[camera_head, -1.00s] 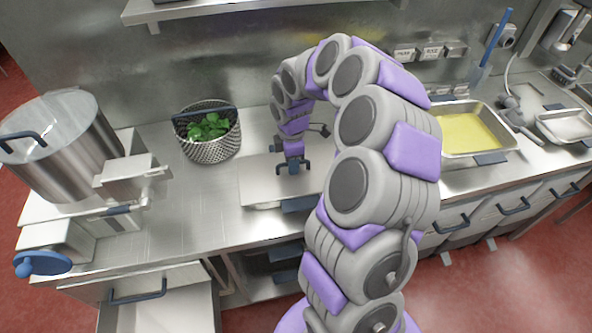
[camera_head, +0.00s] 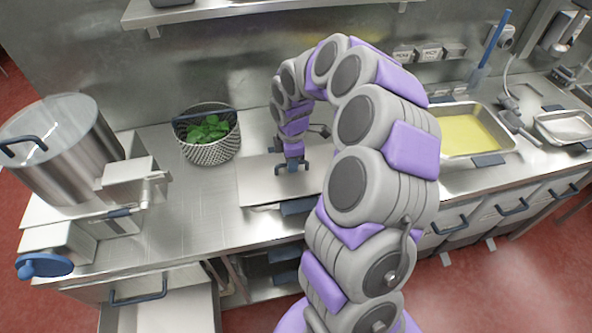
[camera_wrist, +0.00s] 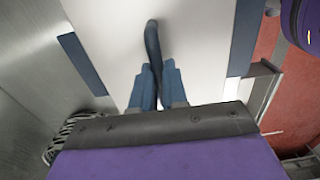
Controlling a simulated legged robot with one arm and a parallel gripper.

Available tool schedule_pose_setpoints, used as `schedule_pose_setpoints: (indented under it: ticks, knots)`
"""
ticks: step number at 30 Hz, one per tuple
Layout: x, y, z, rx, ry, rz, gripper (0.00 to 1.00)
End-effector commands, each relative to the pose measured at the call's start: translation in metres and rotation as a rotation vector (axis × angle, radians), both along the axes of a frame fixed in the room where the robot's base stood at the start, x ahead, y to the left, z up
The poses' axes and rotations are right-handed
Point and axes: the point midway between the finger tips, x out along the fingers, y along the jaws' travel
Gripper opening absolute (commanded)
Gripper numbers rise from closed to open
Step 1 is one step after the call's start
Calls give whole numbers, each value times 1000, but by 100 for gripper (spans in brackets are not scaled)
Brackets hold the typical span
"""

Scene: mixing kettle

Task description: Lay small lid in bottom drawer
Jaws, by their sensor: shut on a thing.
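A flat, pale metal lid (camera_head: 258,182) is on or just above the counter in the head view, left of my arm. My gripper (camera_head: 291,166) is over it, shut on its dark handle. In the wrist view, the blue fingertips of my gripper (camera_wrist: 157,82) close around the handle (camera_wrist: 152,42), with the pale lid (camera_wrist: 110,45) beneath and blue strips at its sides. An open drawer (camera_head: 170,312) with a dark blue handle is at the lower left of the head view; its inside is partly cut off by the frame.
A wire basket of green leaves (camera_head: 209,137) stands behind the lid. A large steel pot (camera_head: 62,148) and a box-like device (camera_head: 130,178) stand to the left. A pan of yellow liquid (camera_head: 468,133) is to the right. Bare counter (camera_head: 195,190) lies between device and lid.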

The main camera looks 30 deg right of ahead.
Motion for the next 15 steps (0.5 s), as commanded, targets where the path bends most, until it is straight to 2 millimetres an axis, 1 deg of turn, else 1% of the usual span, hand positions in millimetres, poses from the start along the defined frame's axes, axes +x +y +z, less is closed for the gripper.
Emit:
schedule_pose_setpoints:
  ticks: [8,15]
  knots:
    - [0,0,1,0,-1,-1,0]
    - [0,0,13,-1,-2,-1,0]
